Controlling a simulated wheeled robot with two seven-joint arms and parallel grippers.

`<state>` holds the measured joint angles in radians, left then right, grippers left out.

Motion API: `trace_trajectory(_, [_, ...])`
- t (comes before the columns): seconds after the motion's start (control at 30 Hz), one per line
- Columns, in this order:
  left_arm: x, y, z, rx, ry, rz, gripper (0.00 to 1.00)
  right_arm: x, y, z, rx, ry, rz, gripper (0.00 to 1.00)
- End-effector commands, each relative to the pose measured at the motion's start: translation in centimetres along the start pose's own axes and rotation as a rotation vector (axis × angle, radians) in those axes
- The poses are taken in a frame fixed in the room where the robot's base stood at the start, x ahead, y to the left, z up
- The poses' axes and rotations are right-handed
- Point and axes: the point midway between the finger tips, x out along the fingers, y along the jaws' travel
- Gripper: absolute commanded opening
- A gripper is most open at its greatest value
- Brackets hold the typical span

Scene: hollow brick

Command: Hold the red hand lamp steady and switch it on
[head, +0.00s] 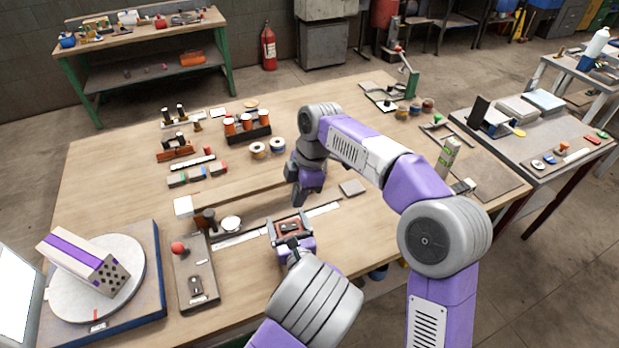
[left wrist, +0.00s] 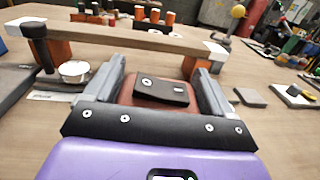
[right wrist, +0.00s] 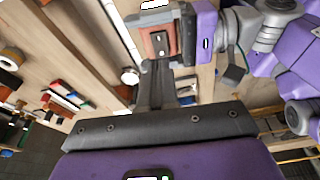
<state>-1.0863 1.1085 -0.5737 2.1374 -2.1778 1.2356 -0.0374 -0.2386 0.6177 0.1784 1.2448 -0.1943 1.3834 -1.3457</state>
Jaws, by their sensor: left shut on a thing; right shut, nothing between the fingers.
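The red hand lamp (head: 290,229) is a small reddish-brown block with a dark switch plate on its upper face. It shows between the fingers of my left gripper (left wrist: 160,78) in the left wrist view, with the dark plate (left wrist: 160,91) bearing two small round parts. My left gripper is shut on the lamp's sides. My right gripper (head: 303,200) is shut and empty, pointing down just beyond the lamp in the head view. In the right wrist view its closed fingers (right wrist: 158,75) lie close to the lamp (right wrist: 160,42); contact cannot be told. I see no glow from the lamp.
A wooden plank (left wrist: 130,35) on end blocks lies beyond the lamp. A board with a red knob (head: 180,247) and a turntable (head: 62,298) with a perforated brick are at left. A grey square (head: 352,187) lies right of my right gripper. The front right tabletop is clear.

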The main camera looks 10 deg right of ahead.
Motion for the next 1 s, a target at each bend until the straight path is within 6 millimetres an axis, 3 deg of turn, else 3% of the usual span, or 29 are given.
trace_trajectory(0.1, [0.0,0.0,0.0,0.000,0.000,0.001,0.40,-2.7,0.1,0.6,-0.001,0.001,0.004,0.00])
trace_trajectory(0.3, [0.0,0.0,0.0,0.000,0.000,0.000,0.40,-5.6,0.1,1.4,0.000,0.001,0.002,0.00])
trace_trajectory(0.87, [0.0,0.0,0.0,0.000,0.000,0.000,0.40,-6.5,0.0,1.6,-0.001,0.000,-0.001,0.00])
trace_trajectory(0.9, [0.0,0.0,0.0,0.000,0.000,0.000,0.89,-6.5,0.0,1.6,-0.001,0.000,-0.001,0.00])
trace_trajectory(1.0, [0.0,0.0,0.0,0.000,0.000,0.000,1.00,-6.5,0.0,1.6,-0.001,0.000,-0.001,0.00])
